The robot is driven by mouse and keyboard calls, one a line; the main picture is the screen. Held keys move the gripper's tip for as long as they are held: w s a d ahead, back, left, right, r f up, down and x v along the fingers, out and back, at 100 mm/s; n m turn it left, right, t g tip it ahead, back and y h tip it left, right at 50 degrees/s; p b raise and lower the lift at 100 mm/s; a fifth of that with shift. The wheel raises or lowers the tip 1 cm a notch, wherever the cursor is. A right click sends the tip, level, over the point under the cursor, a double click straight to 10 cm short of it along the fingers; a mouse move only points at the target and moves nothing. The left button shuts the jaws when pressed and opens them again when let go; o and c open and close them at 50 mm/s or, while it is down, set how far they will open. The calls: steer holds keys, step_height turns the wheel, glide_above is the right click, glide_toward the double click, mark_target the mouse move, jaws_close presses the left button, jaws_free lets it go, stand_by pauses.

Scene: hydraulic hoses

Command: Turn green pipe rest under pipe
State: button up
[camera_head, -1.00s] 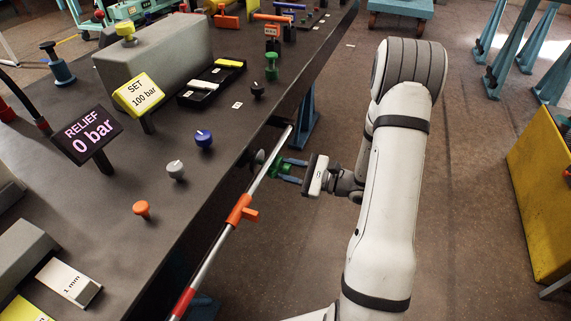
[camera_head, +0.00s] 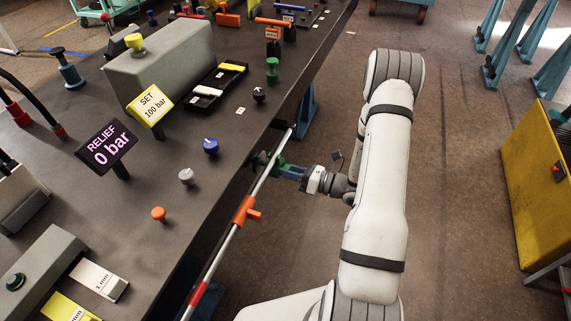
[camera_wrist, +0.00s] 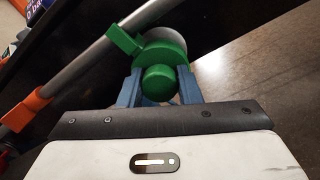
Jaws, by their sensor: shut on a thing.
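The green pipe rest (camera_head: 274,163) is at the front edge of the dark bench, next to the silver pipe (camera_head: 223,255). In the wrist view the rest (camera_wrist: 165,52) shows a round body, a knob and a short arm reaching up-left to the pipe (camera_wrist: 88,57). The arm overlaps the pipe in this view; whether they touch I cannot tell. My gripper (camera_head: 283,169) comes from the right, its blue fingers shut on the rest's knob. The fingers also show on either side of the knob in the wrist view (camera_wrist: 158,77). The rest's mount is partly hidden.
An orange fitting (camera_head: 245,210) sits on the pipe. Blue (camera_head: 210,146), white (camera_head: 187,176) and orange (camera_head: 158,214) knobs stand on the bench, near a relief display (camera_head: 106,149). A yellow cabinet (camera_head: 540,190) stands far right.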

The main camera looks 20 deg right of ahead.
steer(key=shift+w+d+r+m+p, duration=0.1)
steer(key=shift+m+p, duration=0.4)
steer(key=shift+m, duration=0.35)
steer(key=shift+w+d+r+m+p, duration=0.1)
steer(key=shift+m+p, duration=0.35)
steer(key=shift+m, duration=0.4)
steer(key=shift+t, duration=0.3)
steer(key=o, duration=0.8)
steer(key=shift+c, duration=0.2)
steer(key=shift+o, duration=1)
steer(key=shift+s+f, duration=0.1)
steer(key=v, duration=0.7)
steer(key=shift+s+d, duration=0.25)
steer(key=shift+d, duration=0.05)
